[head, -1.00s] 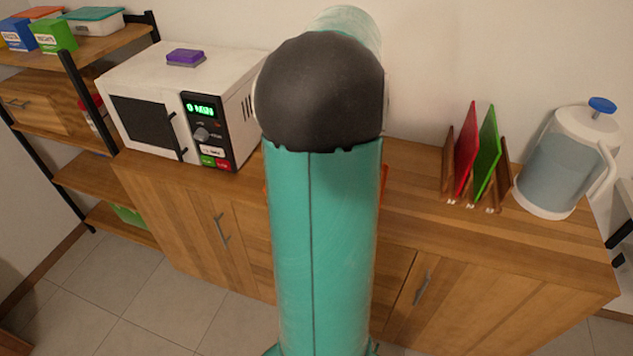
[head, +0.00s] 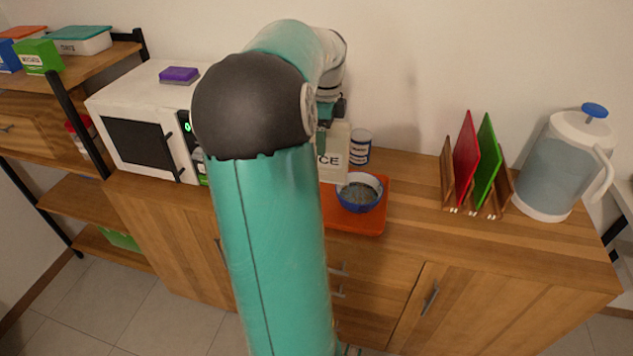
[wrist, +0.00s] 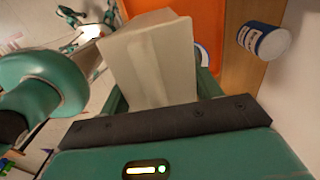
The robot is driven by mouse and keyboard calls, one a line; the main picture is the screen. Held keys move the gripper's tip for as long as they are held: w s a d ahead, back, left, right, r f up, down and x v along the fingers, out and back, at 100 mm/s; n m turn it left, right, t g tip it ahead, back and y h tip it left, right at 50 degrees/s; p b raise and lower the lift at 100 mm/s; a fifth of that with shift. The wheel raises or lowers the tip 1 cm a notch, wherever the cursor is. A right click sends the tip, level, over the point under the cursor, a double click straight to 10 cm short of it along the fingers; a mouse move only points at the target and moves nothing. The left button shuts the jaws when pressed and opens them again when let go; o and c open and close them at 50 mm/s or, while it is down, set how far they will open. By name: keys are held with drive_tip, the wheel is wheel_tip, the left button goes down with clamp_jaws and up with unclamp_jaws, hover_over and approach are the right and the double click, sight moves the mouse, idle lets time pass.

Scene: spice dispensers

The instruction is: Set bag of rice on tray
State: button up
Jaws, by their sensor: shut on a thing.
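The bag of rice (head: 334,152) is a pale block-shaped bag with dark lettering, partly hidden by my arm in the head view. My gripper (head: 330,115) is shut on its upper part. In the wrist view the bag (wrist: 150,60) fills the space between my fingers. The orange tray (head: 372,222) lies on the wooden counter, with its left part hidden by my arm. The bag is over or beside the tray's back left part; I cannot tell whether it touches. The tray also shows in the wrist view (wrist: 205,18) beyond the bag.
A blue bowl (head: 358,200) with dark contents stands on the tray, close to the bag. A white and blue can (head: 360,147) stands behind the tray. A microwave (head: 140,130) is on the left. A board rack (head: 465,200) and a water jug (head: 562,165) stand on the right.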

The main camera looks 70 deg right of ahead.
drive_tip(key=w+d+f, duration=0.9)
drive_tip(key=w+f, duration=0.1)
drive_tip(key=f, duration=0.2)
drive_tip(key=shift+f, duration=0.45)
drive_tip(key=o, duration=1.7)
drive_tip(key=shift+r, duration=6.1)
